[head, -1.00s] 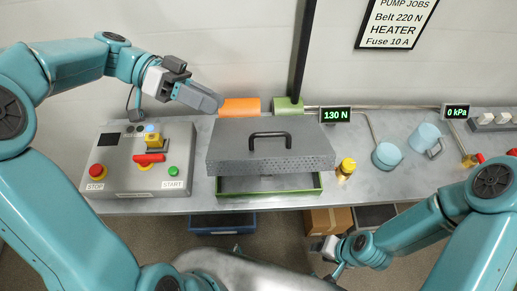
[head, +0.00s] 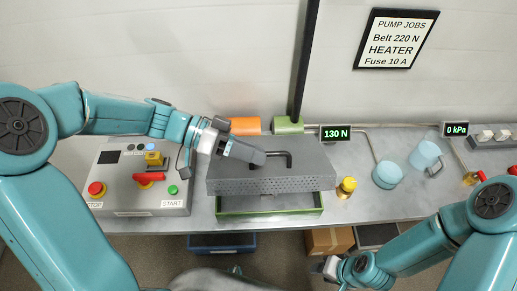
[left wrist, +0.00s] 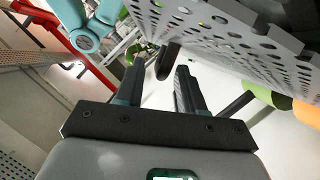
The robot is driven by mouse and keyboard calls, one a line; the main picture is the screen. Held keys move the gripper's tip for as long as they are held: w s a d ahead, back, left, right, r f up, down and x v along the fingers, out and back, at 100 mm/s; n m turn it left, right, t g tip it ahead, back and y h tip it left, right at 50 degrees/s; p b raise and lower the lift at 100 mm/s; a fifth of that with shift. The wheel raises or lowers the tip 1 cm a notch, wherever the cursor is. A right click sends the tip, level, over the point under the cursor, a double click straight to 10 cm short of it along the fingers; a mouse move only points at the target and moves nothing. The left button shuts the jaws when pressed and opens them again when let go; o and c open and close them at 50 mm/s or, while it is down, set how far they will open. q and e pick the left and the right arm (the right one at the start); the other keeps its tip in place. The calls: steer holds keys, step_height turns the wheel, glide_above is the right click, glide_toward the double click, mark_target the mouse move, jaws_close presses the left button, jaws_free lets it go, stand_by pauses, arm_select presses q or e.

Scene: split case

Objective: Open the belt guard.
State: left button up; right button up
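The belt guard (head: 315,180) is a grey perforated cover over a green-edged tray (head: 310,207) at the middle of the bench. Its black handle (head: 287,156) stands on top, its left end hidden by my gripper. My left gripper (head: 258,156) is over the guard's top at the handle's left end. In the left wrist view, the two fingers (left wrist: 158,75) are apart, with the black handle end (left wrist: 167,62) showing between their tips and the perforated guard (left wrist: 235,35) above. I see no grip on it. My right gripper (head: 330,268) is low, in front of the bench; its fingers are unclear.
A control box (head: 140,200) with buttons and a red switch is at the left. Orange (head: 244,126) and green (head: 287,125) blocks are behind the guard. A yellow-capped item (head: 347,187) stands close to its right. A display (head: 335,133) reads 130 N.

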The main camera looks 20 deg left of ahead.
arm_select(q)
steer(key=shift+x, duration=0.8)
jaws_close()
steer(key=shift+w, duration=0.1)
steer(key=shift+w+a+r+n, duration=0.2)
steer(key=shift+w+r+n, duration=0.2)
steer(key=shift+w+r, duration=0.25)
steer(key=w+a+r+n+g+h+p, duration=0.1)
steer(key=w+a+r+n+h+p, duration=0.1)
steer(key=w+r+n, duration=0.2)
steer(key=shift+w+a+r+n+g, duration=0.3)
steer(key=shift+w+a+g, duration=0.1)
steer(key=shift+w, duration=1.15)
